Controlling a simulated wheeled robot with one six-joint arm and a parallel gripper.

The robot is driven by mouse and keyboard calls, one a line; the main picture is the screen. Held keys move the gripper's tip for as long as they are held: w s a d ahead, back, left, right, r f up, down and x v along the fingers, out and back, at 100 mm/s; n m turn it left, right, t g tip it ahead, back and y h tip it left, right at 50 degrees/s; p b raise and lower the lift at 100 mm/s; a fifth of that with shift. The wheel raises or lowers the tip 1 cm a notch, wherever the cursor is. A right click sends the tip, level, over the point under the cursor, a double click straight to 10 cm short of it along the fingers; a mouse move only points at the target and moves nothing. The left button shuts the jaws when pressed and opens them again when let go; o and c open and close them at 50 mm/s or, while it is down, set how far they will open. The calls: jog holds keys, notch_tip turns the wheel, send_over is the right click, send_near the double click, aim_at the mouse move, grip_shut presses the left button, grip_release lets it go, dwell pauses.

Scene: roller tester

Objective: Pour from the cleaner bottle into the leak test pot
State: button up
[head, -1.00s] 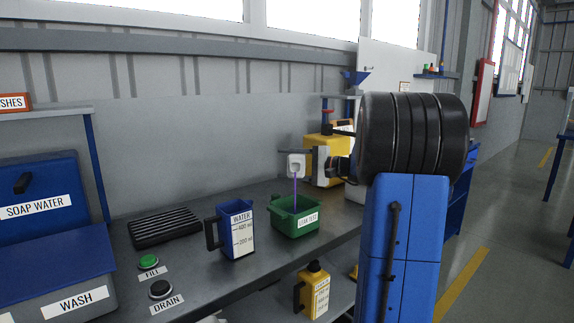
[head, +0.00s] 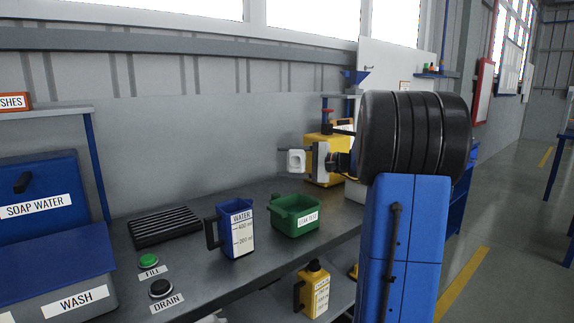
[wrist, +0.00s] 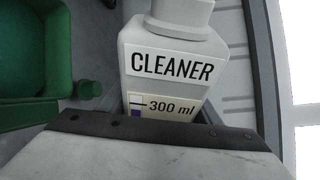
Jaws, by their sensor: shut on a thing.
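The white cleaner bottle (wrist: 172,62) fills the middle of the wrist view, with its CLEANER label and a 300 ml mark showing. My gripper (wrist: 160,125) is shut on it. In the head view the bottle (head: 296,161) is held above the bench, a little above the leak test pot, and no stream shows from it. My gripper (head: 316,161) is partly hidden behind my arm there. The green leak test pot (head: 294,222) stands on the bench below the bottle. It also shows at the left of the wrist view (wrist: 22,50). Its contents are hidden in the head view.
A blue water jug (head: 232,230) stands left of the pot. A black rack (head: 165,226), FILL button (head: 148,261) and DRAIN button (head: 161,289) are further left. A yellow bottle (head: 313,288) stands on the lower shelf. A yellow machine (head: 325,150) stands behind my gripper.

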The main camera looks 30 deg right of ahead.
jog(key=s+a+m+g+y, duration=0.2)
jog(key=s+a+m+g, duration=0.2)
jog(key=m, duration=0.7)
jog(key=s+a, duration=0.2)
jog(key=s, duration=0.1)
jog(key=shift+s+a+r+g, duration=0.2)
jog(key=shift+s+g, duration=0.1)
jog(key=shift+g, duration=0.1)
dwell(0.8)
dwell(0.5)
